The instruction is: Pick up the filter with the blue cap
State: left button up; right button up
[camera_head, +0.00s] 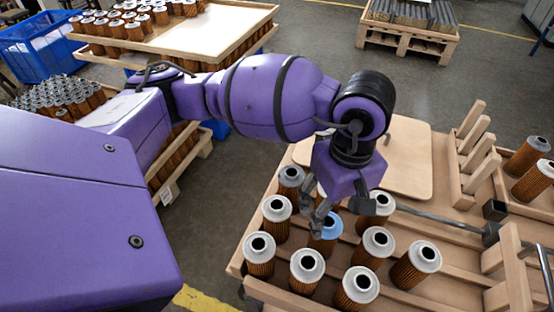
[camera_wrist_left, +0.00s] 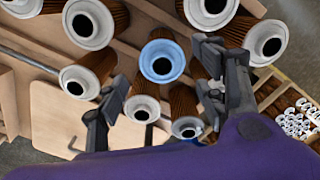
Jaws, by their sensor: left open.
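The filter with the blue cap (camera_head: 325,226) stands upright among white-capped filters on the wooden table. It has a brown pleated body, and its cap also shows in the left wrist view (camera_wrist_left: 162,60). My left gripper (camera_head: 342,212) is open above it, pointing down. In the head view, a finger partly covers the blue cap. In the left wrist view, the two fingers (camera_wrist_left: 163,72) are apart on either side of the blue cap. I cannot tell whether they touch it. My right gripper is not in view.
Several white-capped filters surround the blue one closely, including one in front (camera_head: 307,267) and one at the left (camera_head: 277,210). A flat wooden board (camera_head: 408,165) lies behind. A pegged wooden rack (camera_head: 470,165) stands at the right.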

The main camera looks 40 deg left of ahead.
aim_at(326, 233)
pick_arm(q)
notch_tip(326, 233, down, 11)
jog(key=shift+w+r, duration=0.1)
dwell(0.4)
jog(key=shift+r, duration=0.1)
jog(key=c, duration=1.3)
